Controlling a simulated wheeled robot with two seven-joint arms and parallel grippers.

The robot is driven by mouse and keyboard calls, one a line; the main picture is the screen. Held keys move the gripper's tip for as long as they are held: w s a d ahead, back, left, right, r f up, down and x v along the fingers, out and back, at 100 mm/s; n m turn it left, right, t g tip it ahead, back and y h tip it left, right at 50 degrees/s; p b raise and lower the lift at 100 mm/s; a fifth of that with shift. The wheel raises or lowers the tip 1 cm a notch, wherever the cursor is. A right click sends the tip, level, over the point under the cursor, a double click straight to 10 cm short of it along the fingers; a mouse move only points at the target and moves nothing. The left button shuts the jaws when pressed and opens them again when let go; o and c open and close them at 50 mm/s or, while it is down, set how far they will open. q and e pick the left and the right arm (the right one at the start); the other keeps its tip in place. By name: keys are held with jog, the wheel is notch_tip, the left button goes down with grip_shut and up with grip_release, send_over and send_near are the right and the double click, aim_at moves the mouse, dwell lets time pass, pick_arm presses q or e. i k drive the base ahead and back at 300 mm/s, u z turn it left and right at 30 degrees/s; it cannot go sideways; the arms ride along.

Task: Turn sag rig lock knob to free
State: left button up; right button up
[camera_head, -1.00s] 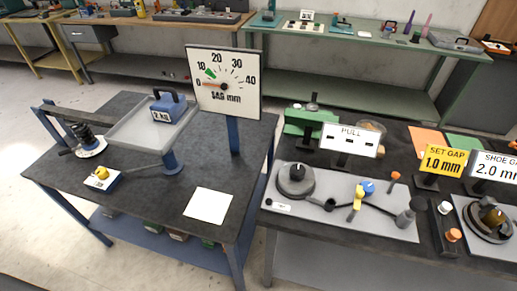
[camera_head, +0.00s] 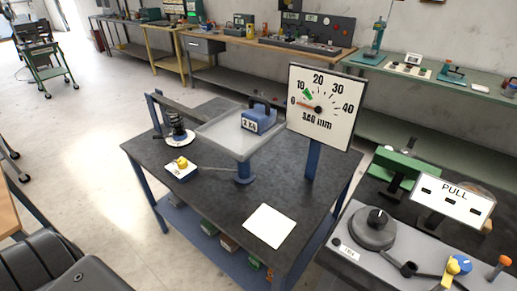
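The sag rig stands on a dark table (camera_head: 330,172). A yellow knob (camera_head: 182,161) sits on a small white box (camera_head: 182,171) near the table's left front edge; its lettering is too small to read. Behind it a black coil spring (camera_head: 177,130) stands on a round white base under a dark beam (camera_head: 183,108). A grey tray (camera_head: 215,131) on a blue post bears a blue 2 kg weight (camera_head: 258,121). The SAG mm dial (camera_head: 322,105) has its red pointer close to 0. Neither of my grippers is in view.
A white sheet (camera_head: 270,225) lies at the table's front. A bench at right holds a grey plate with a round dark knob (camera_head: 374,230) and a PULL sign (camera_head: 453,200). Black rounded shapes (camera_head: 62,265) fill the bottom left corner. Open floor (camera_head: 85,150) lies left of the table.

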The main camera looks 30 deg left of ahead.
aim_at(182, 163)
jog(key=u, duration=1.15)
jog(key=k, duration=1.35)
jog(key=u, duration=0.45)
jog(key=i, duration=0.6)
jog(key=u, duration=0.65)
jog(key=i, duration=1.55)
jog(key=z, duration=1.25)
jog(key=i, duration=0.45)
jog(key=z, duration=0.55)
